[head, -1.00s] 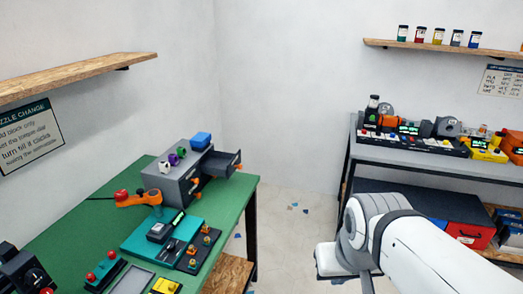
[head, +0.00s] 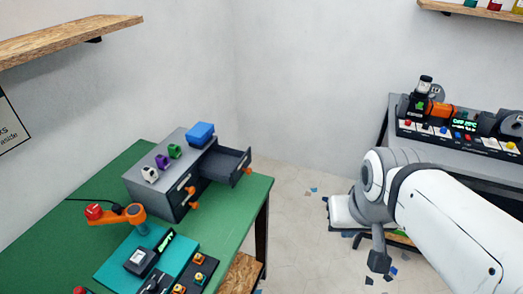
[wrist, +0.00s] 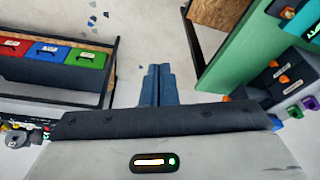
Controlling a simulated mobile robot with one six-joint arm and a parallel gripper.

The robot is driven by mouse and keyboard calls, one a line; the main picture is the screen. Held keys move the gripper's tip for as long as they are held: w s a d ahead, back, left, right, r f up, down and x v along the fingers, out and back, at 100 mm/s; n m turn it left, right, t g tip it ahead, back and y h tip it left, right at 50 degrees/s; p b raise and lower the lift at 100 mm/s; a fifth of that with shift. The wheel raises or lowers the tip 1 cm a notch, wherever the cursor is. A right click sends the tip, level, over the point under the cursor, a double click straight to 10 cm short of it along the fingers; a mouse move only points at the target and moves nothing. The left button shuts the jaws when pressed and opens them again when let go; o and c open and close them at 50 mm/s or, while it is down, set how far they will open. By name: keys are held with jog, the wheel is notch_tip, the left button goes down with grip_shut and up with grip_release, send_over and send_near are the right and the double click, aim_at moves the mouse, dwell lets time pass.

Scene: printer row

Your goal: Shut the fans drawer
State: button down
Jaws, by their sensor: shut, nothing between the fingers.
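A grey drawer cabinet (head: 165,178) stands on the green bench. One of its drawers (head: 224,164), the back right one, is pulled out and shows an empty-looking dark inside and an orange knob (head: 249,170). I cannot read a label on it. The other visible orange knobs sit close to the cabinet front. My gripper (head: 379,264) is shut and empty, hanging over the floor to the right of the bench, well apart from the drawer. In the wrist view its fingers (wrist: 157,84) are together, and the cabinet (wrist: 283,82) shows at the right edge.
A blue block (head: 200,134) and several small coloured nozzle-like pieces sit on top of the cabinet. An orange lever tool (head: 122,214) and a teal station (head: 142,262) are on the green bench (head: 50,230). A second bench (head: 450,160) with devices stands right. Floor between is open.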

jog(key=shift+s, duration=0.15)
jog(key=m+t+y+b, duration=0.3)
jog(key=m+y+b, duration=0.8)
jog(key=m+y, duration=0.85)
send_near(250, 172)
jog(key=a, duration=0.2)
jog(key=w+a+r+m+h+p, duration=0.1)
jog(key=a, duration=0.1)
jog(key=w+a+m+h+p, duration=0.1)
jog(key=a, duration=0.1)
jog(key=shift+w+a+r+m+h, duration=0.1)
jog(key=shift+r+m+h, duration=0.15)
jog(key=shift+r, duration=0.15)
